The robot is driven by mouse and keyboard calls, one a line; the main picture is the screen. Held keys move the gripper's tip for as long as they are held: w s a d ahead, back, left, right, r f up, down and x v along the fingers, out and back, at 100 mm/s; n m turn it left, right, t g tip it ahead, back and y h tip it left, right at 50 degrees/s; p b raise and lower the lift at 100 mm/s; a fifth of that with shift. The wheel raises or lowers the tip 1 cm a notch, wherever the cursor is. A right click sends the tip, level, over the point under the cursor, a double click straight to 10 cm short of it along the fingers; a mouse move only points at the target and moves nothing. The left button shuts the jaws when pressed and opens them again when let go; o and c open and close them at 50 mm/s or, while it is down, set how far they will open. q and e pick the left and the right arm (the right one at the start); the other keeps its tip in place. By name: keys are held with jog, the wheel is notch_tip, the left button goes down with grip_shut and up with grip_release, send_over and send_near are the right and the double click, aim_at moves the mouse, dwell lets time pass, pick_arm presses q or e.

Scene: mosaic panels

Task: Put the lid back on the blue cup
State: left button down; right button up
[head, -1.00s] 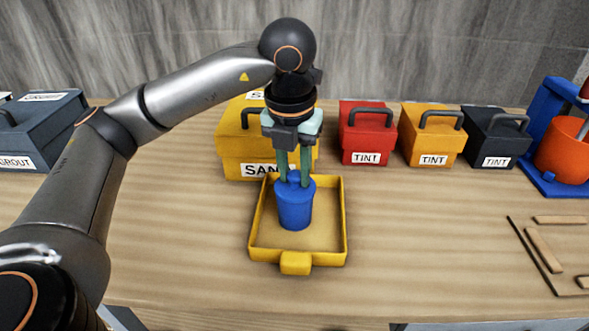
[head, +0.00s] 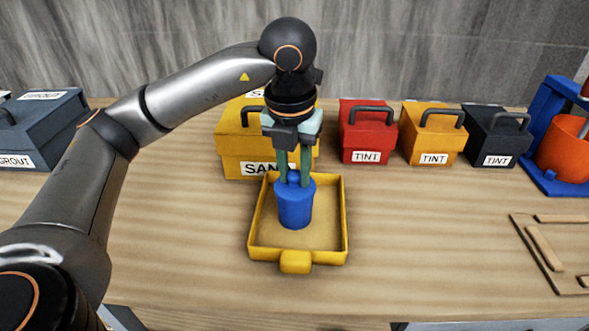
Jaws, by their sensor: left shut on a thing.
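The blue cup (head: 295,211) stands upright inside a yellow tray (head: 346,222). A blue lid (head: 294,185) with a round knob is at the cup's top, and I see no gap between them. Lid and cup are the same blue, so I cannot tell whether the lid is fully seated. My left gripper (head: 294,179) points straight down from above, its two green fingers shut on the lid's knob. My right gripper is not in view.
A yellow box (head: 232,150) stands just behind the tray. Red (head: 367,134), orange (head: 433,137) and dark (head: 496,140) tint boxes stand to the right. An orange pot (head: 562,149) is at the far right.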

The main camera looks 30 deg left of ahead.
pick_arm(q)
jog(key=shift+c, duration=0.2)
grip_release()
dwell(0.6)
jog(key=shift+r, duration=0.15)
jog(key=shift+r+p, duration=2.7)
jog(key=shift+r, duration=0.75)
grip_shut()
